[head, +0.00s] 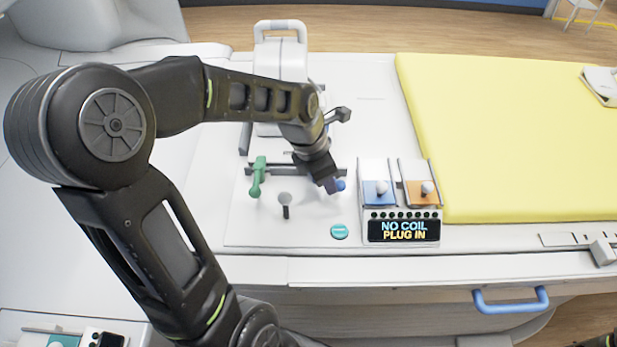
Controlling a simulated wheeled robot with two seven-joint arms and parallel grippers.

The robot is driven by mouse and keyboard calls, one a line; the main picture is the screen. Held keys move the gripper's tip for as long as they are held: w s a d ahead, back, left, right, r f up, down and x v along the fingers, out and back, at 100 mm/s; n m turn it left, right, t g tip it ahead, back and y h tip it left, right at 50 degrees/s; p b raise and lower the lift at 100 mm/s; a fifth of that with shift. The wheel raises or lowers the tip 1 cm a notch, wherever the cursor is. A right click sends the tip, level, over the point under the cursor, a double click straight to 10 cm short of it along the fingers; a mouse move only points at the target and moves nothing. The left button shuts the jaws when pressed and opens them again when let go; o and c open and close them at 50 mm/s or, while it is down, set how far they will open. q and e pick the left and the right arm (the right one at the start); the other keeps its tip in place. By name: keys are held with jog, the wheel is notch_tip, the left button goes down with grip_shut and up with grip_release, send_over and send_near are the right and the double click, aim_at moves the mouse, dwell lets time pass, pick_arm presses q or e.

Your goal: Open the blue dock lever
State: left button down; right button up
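The blue dock lever (340,185) shows only as a small blue knob on the white table end, right of a green lever (257,180). The rest of it is hidden by my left gripper. My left gripper (330,183) points down and to the right, with its tips at the blue knob. It overlaps the knob in the picture, but I cannot tell if it touches it or whether its fingers are open or shut. My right gripper is not in view; only a dark bit of my arm shows in the bottom right corner.
A grey knob (285,198) stands between the levers, and a teal button (339,232) lies in front. A yellow pad (500,130) lies beyond.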

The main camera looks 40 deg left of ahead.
pick_arm(q)
jog(key=shift+w+d, duration=0.35)
jog(key=shift+w, duration=0.35)
jog(key=shift+w+d, duration=0.3)
jog(key=shift+w, duration=1.95)
jog(key=shift+a+p, duration=0.1)
jog(key=shift+p, duration=0.2)
